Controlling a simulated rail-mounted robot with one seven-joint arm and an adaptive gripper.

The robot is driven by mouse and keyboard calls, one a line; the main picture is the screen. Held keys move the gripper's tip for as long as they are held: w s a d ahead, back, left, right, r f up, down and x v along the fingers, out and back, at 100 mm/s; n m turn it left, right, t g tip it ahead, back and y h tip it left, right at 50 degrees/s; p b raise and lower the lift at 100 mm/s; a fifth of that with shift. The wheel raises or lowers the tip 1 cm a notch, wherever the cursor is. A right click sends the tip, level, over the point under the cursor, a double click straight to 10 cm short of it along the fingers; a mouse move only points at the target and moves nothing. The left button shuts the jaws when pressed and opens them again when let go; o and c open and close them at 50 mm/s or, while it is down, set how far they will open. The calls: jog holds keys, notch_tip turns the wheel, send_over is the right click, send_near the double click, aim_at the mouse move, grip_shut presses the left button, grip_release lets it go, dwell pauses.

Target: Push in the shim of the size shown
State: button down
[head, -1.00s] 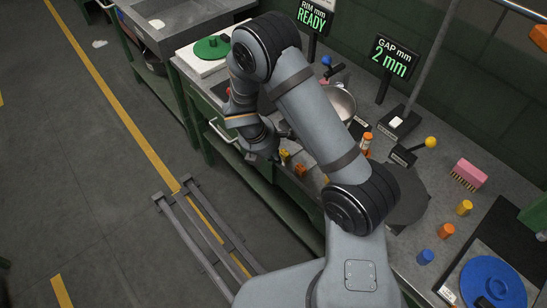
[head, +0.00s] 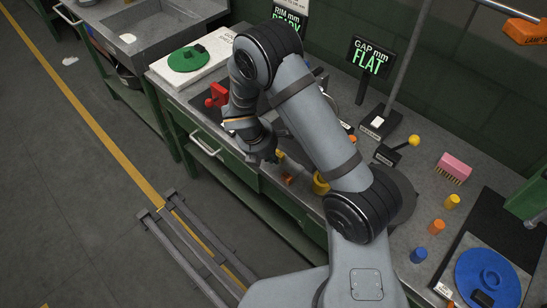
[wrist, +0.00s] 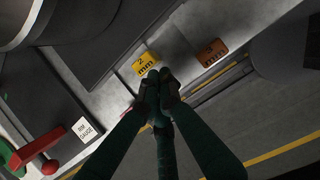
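A yellow shim marked "2 mm" (wrist: 145,64) lies at the edge of a dark plate in the wrist view; in the head view it is a small yellow patch (head: 280,155). An orange shim (wrist: 212,52) lies to its right, its number hard to read; it also shows in the head view (head: 288,180). My gripper (wrist: 157,88) has its fingertips together, right at the near edge of the yellow shim, apparently touching it. In the head view my gripper (head: 266,158) is at the bench's front edge. The gap display (head: 371,57) reads "FLAT".
A rim display (head: 289,18) stands behind my arm and partly hides. A yellow-knobbed lever (head: 413,140), a pink brush (head: 454,168) and several coloured pegs stand at right.

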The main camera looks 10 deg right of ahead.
jog(key=s+a+r, duration=0.4)
jog(key=a+r, duration=0.2)
jog(key=r, duration=0.3)
jog(key=shift+s+r+p, duration=0.15)
jog(key=shift+p, duration=0.25)
jog(key=shift+a, duration=0.15)
